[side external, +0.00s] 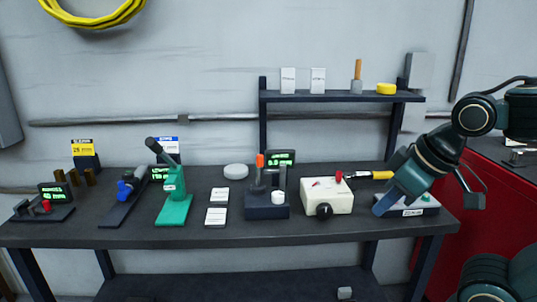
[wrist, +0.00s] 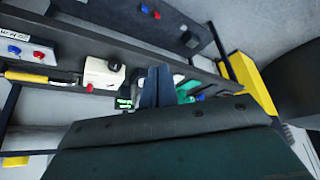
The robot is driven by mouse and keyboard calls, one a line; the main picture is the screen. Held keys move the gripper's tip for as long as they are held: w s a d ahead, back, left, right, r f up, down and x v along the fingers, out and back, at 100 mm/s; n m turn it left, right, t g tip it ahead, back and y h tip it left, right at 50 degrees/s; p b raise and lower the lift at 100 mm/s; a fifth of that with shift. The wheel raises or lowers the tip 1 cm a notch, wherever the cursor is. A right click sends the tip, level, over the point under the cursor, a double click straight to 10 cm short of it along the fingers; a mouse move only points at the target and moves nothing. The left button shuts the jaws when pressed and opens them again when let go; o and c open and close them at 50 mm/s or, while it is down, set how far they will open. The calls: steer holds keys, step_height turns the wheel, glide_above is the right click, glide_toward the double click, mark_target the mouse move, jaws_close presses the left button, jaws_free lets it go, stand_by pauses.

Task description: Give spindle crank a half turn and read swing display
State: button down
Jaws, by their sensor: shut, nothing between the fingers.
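I cannot tell for sure which part is the spindle crank. The cream box (side external: 327,196) on the bench has a black round knob (side external: 324,210) in front and a red-tipped handle (side external: 339,176) on top. The box also shows in the wrist view (wrist: 103,72). To its left a dark fixture (side external: 267,205) carries an orange-tipped lever. A green-lit display (side external: 281,158) stands behind it, its reading too small to be sure. My gripper (side external: 383,206) is over the right end of the bench, right of the cream box. Its blue fingers (wrist: 156,86) are shut and empty.
A labelled grey box (side external: 408,207) lies close to my gripper. A yellow-handled tool (side external: 381,175) lies behind it. Left are a green press (side external: 173,205), white blocks (side external: 215,216) and a blue-handled fixture (side external: 124,200). A raised shelf (side external: 340,97) stands behind the bench.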

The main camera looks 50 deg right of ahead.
steer(key=w+d+f+h, duration=0.1)
steer(key=w+d+h, duration=0.15)
steer(key=w, duration=0.45)
steer(key=w+d+f+n+t+h, duration=0.1)
steer(key=w+d+h, duration=0.15)
steer(key=w, duration=0.55)
steer(key=w+d+f+h, duration=0.2)
steer(key=w+h, duration=0.1)
steer(key=w, duration=0.4)
steer(key=w+a+f+n+t+h, duration=0.2)
steer(key=w+a+f+n+t, duration=0.1)
steer(key=w+a+n+t, duration=0.4)
steer(key=w+a+n, duration=0.2)
steer(key=w, duration=0.2)
steer(key=shift+a+f+n+t+h, duration=0.25)
steer(key=shift+f+n+t+h, duration=0.05)
steer(key=shift+n, duration=0.1)
steer(key=w+d, duration=0.6)
steer(key=d, duration=0.3)
steer(key=shift+w+d, duration=0.15)
steer(key=shift+d, duration=0.2)
